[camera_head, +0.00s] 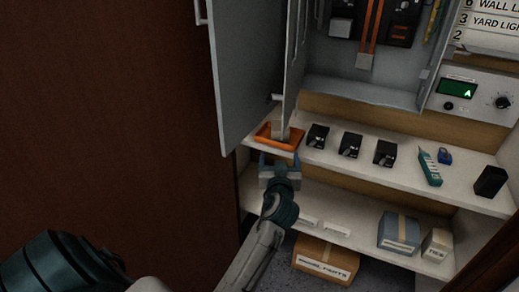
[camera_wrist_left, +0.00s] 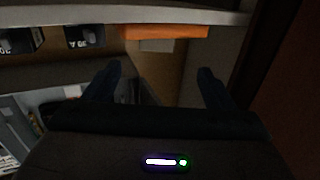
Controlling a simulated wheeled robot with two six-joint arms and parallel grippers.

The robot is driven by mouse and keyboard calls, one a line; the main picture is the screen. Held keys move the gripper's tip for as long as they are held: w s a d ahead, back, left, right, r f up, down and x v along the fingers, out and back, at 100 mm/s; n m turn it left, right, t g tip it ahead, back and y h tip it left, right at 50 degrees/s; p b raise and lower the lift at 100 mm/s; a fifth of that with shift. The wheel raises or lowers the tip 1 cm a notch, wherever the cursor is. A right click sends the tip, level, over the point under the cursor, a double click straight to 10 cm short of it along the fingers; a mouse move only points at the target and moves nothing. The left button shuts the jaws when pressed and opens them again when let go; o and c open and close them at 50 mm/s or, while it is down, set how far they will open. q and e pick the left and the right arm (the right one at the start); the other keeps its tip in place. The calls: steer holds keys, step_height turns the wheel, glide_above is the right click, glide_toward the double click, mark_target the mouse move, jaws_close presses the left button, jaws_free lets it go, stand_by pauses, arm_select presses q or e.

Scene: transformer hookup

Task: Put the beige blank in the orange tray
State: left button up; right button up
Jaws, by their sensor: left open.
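The orange tray (camera_head: 264,131) sits at the left end of the upper shelf; its orange wall also shows in the left wrist view (camera_wrist_left: 180,31). A small beige-grey piece (camera_head: 283,132), which looks like the beige blank, stands up within the tray's outline. A pale block beside the orange wall in the left wrist view (camera_wrist_left: 157,45) appears to be the same piece. My left gripper (camera_head: 280,157) is open and empty, just in front of and below the tray; its two fingers show apart in the left wrist view (camera_wrist_left: 160,72). My right gripper is not in view.
Black breaker units (camera_head: 350,145) line the upper shelf (camera_head: 405,179), with a teal tester (camera_head: 429,167) and a black box (camera_head: 490,181) farther right. The grey cabinet door (camera_head: 245,70) hangs open close above the tray. Boxes (camera_head: 399,231) stand on the lower shelf.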

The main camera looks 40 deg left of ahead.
arm_select(q)
steer(key=s+d+f+m+g+h, duration=0.25)
steer(key=s+f+g+h, duration=0.25)
steer(key=s+f, duration=1.05)
steer(key=s+d+f+m+g+h, duration=0.1)
steer(key=s+d+m+g+h, duration=0.1)
steer(key=s, duration=0.7)
steer(key=s+d+f+m+g+h, duration=0.2)
steer(key=s+d+m+g, duration=0.1)
steer(key=s, duration=0.5)
steer(key=shift+s+d+f, duration=0.15)
steer(key=shift+s+d, duration=0.1)
steer(key=shift+s, duration=0.15)
